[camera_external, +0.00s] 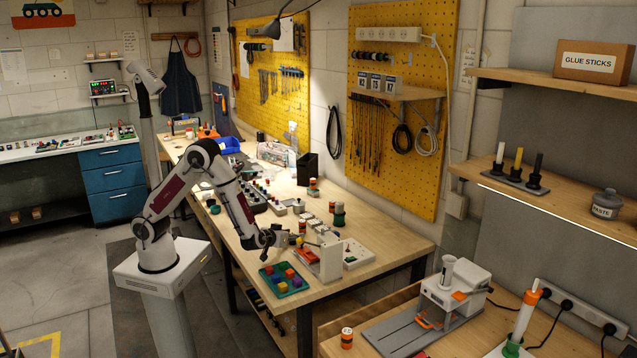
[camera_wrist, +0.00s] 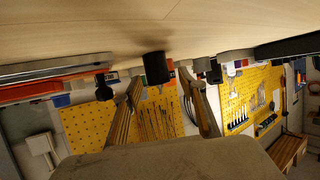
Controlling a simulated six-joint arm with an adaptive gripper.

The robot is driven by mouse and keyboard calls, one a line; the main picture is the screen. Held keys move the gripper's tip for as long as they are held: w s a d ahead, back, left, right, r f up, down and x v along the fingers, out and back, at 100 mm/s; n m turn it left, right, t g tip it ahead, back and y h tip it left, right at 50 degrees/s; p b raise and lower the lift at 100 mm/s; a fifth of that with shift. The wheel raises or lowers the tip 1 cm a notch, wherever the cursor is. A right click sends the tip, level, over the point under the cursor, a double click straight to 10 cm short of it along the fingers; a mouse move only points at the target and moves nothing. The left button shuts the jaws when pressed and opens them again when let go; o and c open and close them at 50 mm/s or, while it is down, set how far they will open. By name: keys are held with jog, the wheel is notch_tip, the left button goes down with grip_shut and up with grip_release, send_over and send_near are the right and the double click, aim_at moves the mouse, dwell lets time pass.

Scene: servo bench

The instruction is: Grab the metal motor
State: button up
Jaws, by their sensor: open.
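My gripper (camera_external: 288,240) is over the front part of the long wooden bench in the external view, beside a white upright stand (camera_external: 330,259). In the wrist view its two fingers (camera_wrist: 163,84) are spread apart with nothing clasped. A dark short cylinder (camera_wrist: 157,67) shows between and beyond the fingertips, on the bench top, which fills the upper part of this upside-down view. I cannot tell whether this cylinder is the metal motor. No thing in the external view can be clearly made out as the motor; the small parts near my gripper are partly hidden.
A green tray (camera_external: 267,272) of coloured blocks lies below my gripper at the bench's front edge. A white button box (camera_external: 357,254) is right of the stand. Several small cylinders stand behind, including a dark green one (camera_external: 339,215). Bare bench top (camera_external: 392,240) lies to the right.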

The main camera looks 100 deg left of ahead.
jog(key=shift+c, duration=0.3)
grip_shut()
jog(key=shift+r, duration=0.1)
jog(key=shift+r, duration=4.95)
